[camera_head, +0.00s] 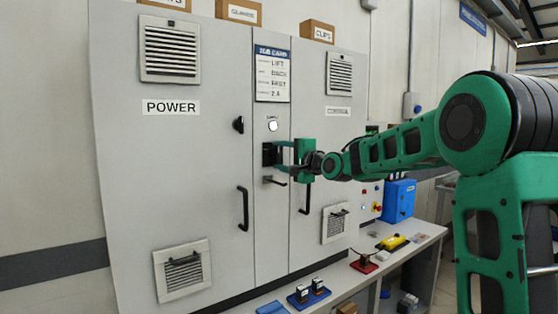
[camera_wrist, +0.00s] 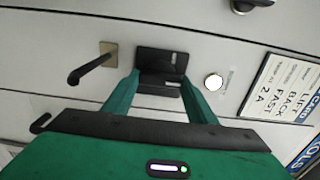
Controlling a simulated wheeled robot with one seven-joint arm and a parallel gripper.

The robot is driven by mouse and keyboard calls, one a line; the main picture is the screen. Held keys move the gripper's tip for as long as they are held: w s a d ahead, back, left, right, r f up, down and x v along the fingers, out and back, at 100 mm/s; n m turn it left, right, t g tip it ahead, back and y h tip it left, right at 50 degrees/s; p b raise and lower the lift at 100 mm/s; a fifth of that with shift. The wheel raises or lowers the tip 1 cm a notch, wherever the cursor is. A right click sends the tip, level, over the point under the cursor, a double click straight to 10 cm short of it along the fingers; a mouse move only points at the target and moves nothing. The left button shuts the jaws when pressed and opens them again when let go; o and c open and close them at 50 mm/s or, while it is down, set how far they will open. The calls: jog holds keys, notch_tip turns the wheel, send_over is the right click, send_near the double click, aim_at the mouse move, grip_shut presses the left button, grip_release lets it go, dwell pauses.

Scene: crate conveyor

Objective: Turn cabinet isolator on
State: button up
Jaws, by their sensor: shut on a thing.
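The grey cabinet (camera_head: 222,200) stands in front of me, with a narrow middle panel. The isolator, a dark block (camera_head: 267,153), is on that panel below a round white lamp (camera_head: 272,126). It also shows in the wrist view (camera_wrist: 162,61), between my fingertips. My gripper (camera_head: 277,154) reaches it from the right and is shut on its dark handle part. In the wrist view my green fingers (camera_wrist: 160,84) close in on both sides of its lower part. The contact is partly hidden, and I cannot read the on or off marks.
A black lever handle (camera_head: 274,181) sticks out just below the isolator. A black knob (camera_head: 238,124) and door handle (camera_head: 243,208) are to the left. A sign plate (camera_head: 272,74) hangs above. A bench (camera_head: 400,258) with small devices runs along the lower right.

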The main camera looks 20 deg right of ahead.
jog(key=shift+d+f, duration=0.25)
jog(key=shift+d, duration=0.05)
jog(key=o, duration=1.1)
jog(key=shift+c, duration=0.2)
jog(key=shift+a+r, duration=0.1)
jog(key=v, duration=1)
jog(key=shift+s, duration=0.3)
